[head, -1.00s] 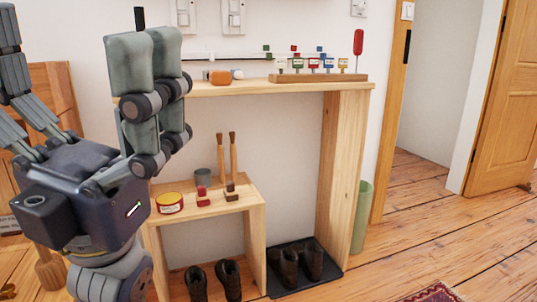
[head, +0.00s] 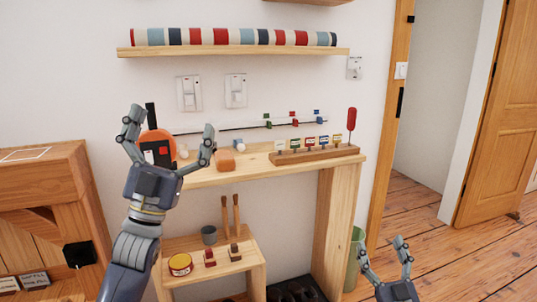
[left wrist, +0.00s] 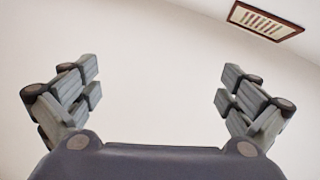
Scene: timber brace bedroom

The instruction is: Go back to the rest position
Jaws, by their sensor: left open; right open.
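My left gripper (head: 167,140) is open with its fingers spread and pointing up, in front of the left end of the wooden shelf table (head: 240,172). Nothing is between its fingers; the left wrist view shows the open fingers (left wrist: 160,90) against bare wall and ceiling. An orange round object with a dark front (head: 156,150) shows behind it, partly hidden by the fingers. My right gripper (head: 385,262) is open and empty at the bottom right, pointing up, in front of the floor and the green bin.
A wooden rack with small colored tags and a red-handled tool (head: 351,122) stands on the table's right. A low bench (head: 225,265) holds a tin, brushes and a grey cup. A green bin (head: 352,262) stands right of the table. Open floor (head: 440,240) lies to the right.

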